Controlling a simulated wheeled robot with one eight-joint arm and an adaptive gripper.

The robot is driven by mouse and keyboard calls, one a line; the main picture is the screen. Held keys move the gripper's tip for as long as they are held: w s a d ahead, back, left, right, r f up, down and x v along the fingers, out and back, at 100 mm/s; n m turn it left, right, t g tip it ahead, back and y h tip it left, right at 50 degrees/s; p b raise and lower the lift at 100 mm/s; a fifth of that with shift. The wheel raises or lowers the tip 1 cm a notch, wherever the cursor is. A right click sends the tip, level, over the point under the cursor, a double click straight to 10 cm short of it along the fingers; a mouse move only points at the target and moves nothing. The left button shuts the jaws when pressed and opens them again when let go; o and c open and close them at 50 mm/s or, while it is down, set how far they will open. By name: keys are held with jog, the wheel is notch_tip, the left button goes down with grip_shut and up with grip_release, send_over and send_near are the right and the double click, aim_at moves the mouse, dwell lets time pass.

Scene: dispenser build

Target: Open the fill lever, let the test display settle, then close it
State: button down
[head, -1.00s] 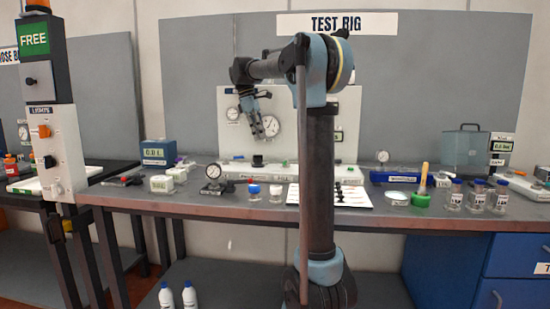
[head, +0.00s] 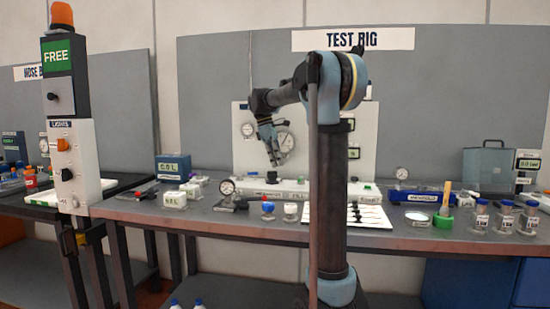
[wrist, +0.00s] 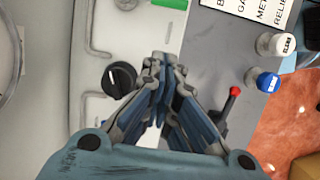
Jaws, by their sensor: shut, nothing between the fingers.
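The test rig has a white upright panel (head: 249,150) with gauges (head: 287,142) and a long white base (head: 240,185). A small greenish display (head: 351,124) is partly hidden behind my arm, and I cannot read it. A black knob (head: 271,177) stands on the base, left of a green part (head: 311,182). In the wrist view the black knob (wrist: 120,78) lies left of my fingertips and the green part (wrist: 170,3) above them. I cannot tell which part is the fill lever. My gripper (wrist: 161,62) is shut and empty, over the base's edge; in the head view it hangs before the panel (head: 274,160).
A red-tipped black lever (wrist: 234,93) is right of my fingers, near blue-capped (wrist: 267,82) and white-capped (wrist: 276,44) containers. A manifold (head: 420,197) and several jars (head: 504,217) are at right.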

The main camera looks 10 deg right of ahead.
aim_at(300, 179)
jog(key=x, duration=0.4)
jog(key=shift+d+f, duration=0.1)
jog(key=shift+f, duration=0.3)
jog(key=d, duration=0.2)
jog(key=s, duration=0.1)
jog(key=shift+d+f, duration=0.35)
jog(key=shift+d, duration=0.05)
jog(key=shift+s+d+f, duration=0.1)
jog(key=shift+s+d, duration=0.1)
jog(key=shift+d, duration=0.25)
jog(key=shift+s+a, duration=0.1)
